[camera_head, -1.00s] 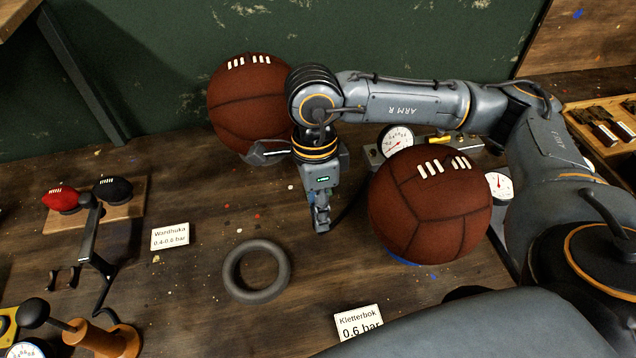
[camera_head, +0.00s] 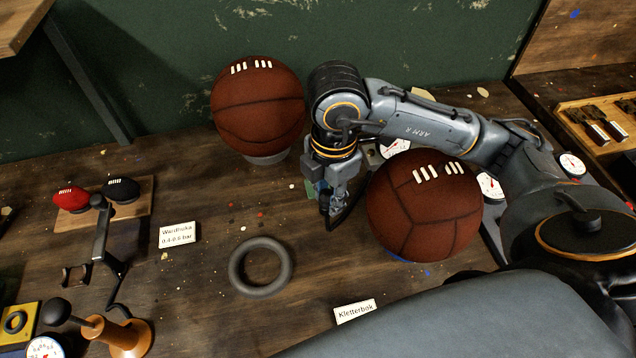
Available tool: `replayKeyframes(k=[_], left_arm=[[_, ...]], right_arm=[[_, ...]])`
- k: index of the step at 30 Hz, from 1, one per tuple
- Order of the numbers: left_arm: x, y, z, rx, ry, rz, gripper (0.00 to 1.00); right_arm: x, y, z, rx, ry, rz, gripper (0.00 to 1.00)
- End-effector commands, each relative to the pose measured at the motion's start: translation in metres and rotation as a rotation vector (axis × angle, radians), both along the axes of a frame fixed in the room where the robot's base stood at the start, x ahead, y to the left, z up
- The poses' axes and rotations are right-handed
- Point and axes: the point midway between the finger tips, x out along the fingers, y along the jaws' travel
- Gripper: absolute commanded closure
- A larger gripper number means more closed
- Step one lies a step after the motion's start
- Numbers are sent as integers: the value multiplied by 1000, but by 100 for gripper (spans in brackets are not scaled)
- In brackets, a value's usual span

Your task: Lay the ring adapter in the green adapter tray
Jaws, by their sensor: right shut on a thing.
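My right gripper (camera_head: 331,204) hangs low over the table, left of the front brown ball, pointing down. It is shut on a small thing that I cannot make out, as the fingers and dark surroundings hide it. I cannot tell whether this is the ring adapter. A small green patch (camera_head: 310,188) shows just left of the gripper, and I cannot tell if it is part of the green adapter tray. No other green tray is clear in view. My left gripper is not in view.
A dark grey ring (camera_head: 260,266) lies on the table. A brown ball (camera_head: 425,205) is close to the right gripper; another (camera_head: 258,105) stands behind. Gauges (camera_head: 491,186) are at right.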

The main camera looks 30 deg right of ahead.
Motion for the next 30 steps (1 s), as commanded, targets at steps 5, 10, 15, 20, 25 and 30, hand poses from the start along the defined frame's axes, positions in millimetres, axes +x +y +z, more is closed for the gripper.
replayKeyframes(k=[5, 10, 15, 20, 25, 30], left_arm=[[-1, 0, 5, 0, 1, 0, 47], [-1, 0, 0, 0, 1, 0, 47], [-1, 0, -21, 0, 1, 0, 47], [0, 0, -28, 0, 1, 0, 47], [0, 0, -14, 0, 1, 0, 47], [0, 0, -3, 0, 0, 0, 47]], right_arm=[[-1, -5, 4, 1, 13, -291, 100], [1, -7, 2, 0, 15, -400, 100], [13, -12, -7, -3, 9, -405, 100], [27, -17, -8, 1, 18, -414, 100], [61, -28, -22, 0, 21, -414, 100], [94, -39, -46, 0, 23, -411, 100]])
